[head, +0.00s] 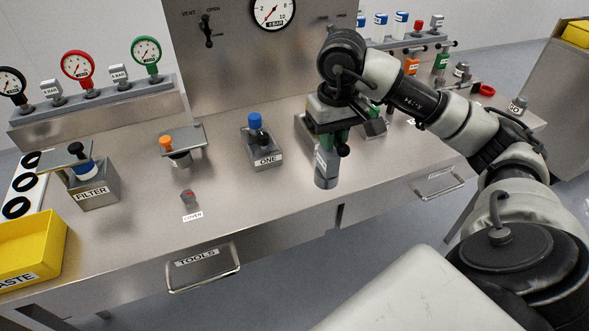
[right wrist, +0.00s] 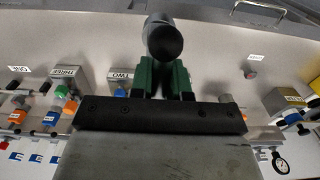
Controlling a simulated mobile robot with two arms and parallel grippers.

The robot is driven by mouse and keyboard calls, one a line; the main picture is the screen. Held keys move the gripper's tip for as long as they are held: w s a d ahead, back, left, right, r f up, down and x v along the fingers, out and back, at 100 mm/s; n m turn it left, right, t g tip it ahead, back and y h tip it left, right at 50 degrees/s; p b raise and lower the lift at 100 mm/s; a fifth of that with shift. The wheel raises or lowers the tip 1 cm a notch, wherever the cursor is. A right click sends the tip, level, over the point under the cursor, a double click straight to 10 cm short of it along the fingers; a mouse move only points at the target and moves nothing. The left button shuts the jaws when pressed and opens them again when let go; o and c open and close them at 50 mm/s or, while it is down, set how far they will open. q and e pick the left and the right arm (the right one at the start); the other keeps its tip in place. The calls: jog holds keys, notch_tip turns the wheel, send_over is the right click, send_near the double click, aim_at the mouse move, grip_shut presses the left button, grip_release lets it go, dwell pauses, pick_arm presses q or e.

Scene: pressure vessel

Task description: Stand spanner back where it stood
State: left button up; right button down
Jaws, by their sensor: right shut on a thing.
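My right gripper (head: 330,138) is shut on a grey cylindrical tool with a pale label, which I take to be the spanner (head: 326,172). The tool hangs roughly upright near the bench's front edge, and its lower end looks clear of the steel top. A black knob sticks out beside it. In the right wrist view the green fingers (right wrist: 164,78) close around the tool, whose dark round end (right wrist: 165,42) faces the camera. A small grey and red piece (head: 188,197) stands on the bench behind a label. My left gripper is not in view.
The FILTER block (head: 94,187), an orange-capped stand (head: 182,141) and a yellow waste bin (head: 32,245) are further left. Gauges line the back. The bench front between ONE and the small label is clear.

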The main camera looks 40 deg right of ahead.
jog(key=w+a+f+p, duration=0.3)
jog(key=w+f+p, duration=0.2)
jog(key=w+f, duration=0.5)
jog(key=shift+w+a+f, duration=0.2)
jog(key=shift+w, duration=0.05)
jog(key=shift+f, duration=0.2)
jog(key=c, duration=1.1)
grip_release()
jog(key=shift+r, duration=0.1)
